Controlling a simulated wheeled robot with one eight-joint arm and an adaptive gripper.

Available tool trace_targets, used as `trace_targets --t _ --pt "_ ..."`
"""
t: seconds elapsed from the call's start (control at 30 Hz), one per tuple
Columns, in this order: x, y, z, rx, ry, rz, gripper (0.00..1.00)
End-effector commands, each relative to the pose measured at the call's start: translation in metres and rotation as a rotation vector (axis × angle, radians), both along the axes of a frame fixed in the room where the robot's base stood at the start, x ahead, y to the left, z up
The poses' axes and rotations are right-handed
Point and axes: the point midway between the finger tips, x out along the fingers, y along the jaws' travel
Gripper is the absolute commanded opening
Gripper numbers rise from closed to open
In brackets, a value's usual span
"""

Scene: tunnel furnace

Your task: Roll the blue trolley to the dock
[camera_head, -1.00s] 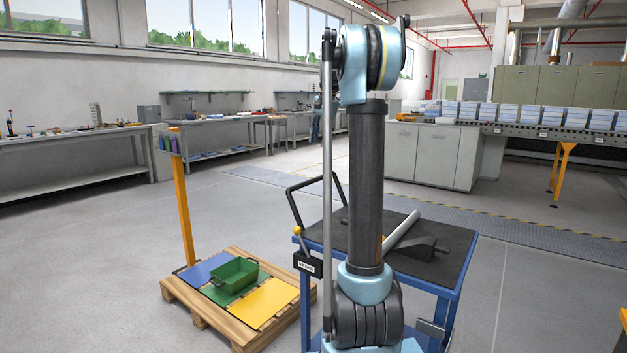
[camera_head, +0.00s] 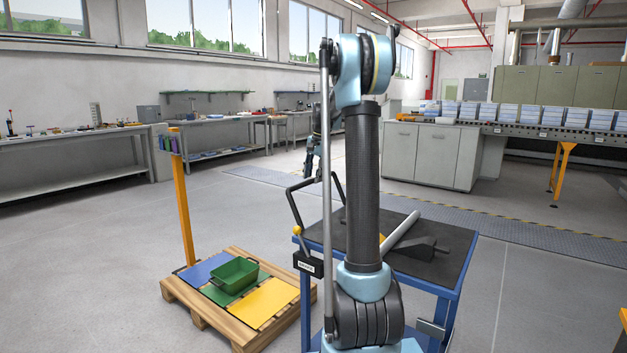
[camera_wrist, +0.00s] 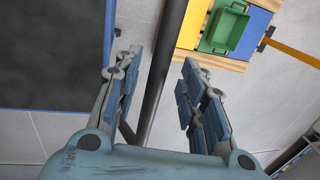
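The blue trolley (camera_head: 455,300) has a blue frame and a dark top, and stands right in front of me, partly hidden by my arm. Its black handle (camera_head: 294,207) rises at its left side. In the wrist view the trolley's dark top (camera_wrist: 45,50) is at the left, and a dark handle bar (camera_wrist: 166,50) runs between my fingers. My gripper (camera_wrist: 162,62) is open, with a finger on each side of the bar and gaps visible. In the head view my gripper (camera_head: 309,165) is just above the handle. I cannot pick out the dock.
A wooden pallet (camera_head: 209,318) with coloured panels and a green bin (camera_head: 234,276) stands close left of the trolley, beside a yellow post (camera_head: 184,210). Benches line the left wall. Grey cabinets (camera_head: 432,155) and a conveyor stand behind. Open floor lies beyond the trolley and at right.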

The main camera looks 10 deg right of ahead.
Motion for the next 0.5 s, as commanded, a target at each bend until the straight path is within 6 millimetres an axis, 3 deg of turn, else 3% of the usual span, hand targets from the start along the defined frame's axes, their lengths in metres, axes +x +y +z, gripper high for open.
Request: trace_targets --t 0.13,0.47,0.5 --pt "0.001 0.0014 -0.0097 0.0 0.0 0.0 0.38" --pt "0.0013 0.0017 -0.0119 0.0 0.0 0.0 0.38" --pt "0.0013 0.0017 -0.0119 0.0 0.0 0.0 0.29"
